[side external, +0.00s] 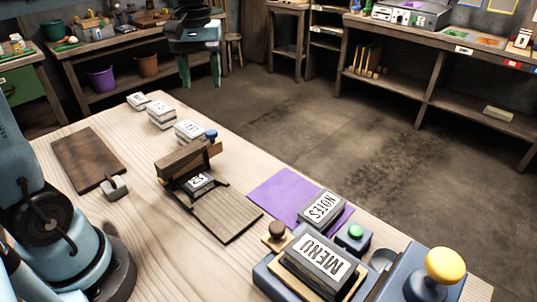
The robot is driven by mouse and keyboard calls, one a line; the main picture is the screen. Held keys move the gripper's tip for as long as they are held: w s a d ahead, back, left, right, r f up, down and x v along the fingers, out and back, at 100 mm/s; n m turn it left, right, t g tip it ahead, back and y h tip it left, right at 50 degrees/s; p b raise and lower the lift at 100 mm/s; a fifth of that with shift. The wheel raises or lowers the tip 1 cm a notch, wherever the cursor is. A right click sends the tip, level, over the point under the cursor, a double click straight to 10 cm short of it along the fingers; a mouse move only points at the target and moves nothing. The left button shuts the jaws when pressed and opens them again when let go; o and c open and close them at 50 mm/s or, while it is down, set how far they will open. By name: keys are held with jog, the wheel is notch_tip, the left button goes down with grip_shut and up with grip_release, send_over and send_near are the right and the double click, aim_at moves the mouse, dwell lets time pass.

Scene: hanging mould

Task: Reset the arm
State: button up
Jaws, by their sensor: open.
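My blue arm (35,210) and its round base stand at the left edge of the wooden table (225,275). Its upper part runs out of the picture, and my gripper is not in view. A wooden hinged frame (185,160) stands mid-table with its upper part raised over a small numbered block (199,183). A flat wooden board (228,213) lies in front of it. A block marked MENU (325,260) sits on a blue-grey fixture at the front. A block marked NOTES (321,208) rests on a purple sheet (278,190).
Several labelled blocks (161,113) line the far table edge. A dark board (85,158) and a small grey handled piece (115,188) lie near my arm. A green button (355,231) and a yellow knob (445,265) stand front right. Workbenches line the walls beyond open floor.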

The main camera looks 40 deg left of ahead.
jog(key=s+d+f+m+t, duration=0.7)
jog(key=d+f+m, duration=0.1)
jog(key=d+m, duration=0.1)
jog(key=shift+d+f, duration=0.3)
jog(key=shift+f, duration=0.1)
dwell(1.3)
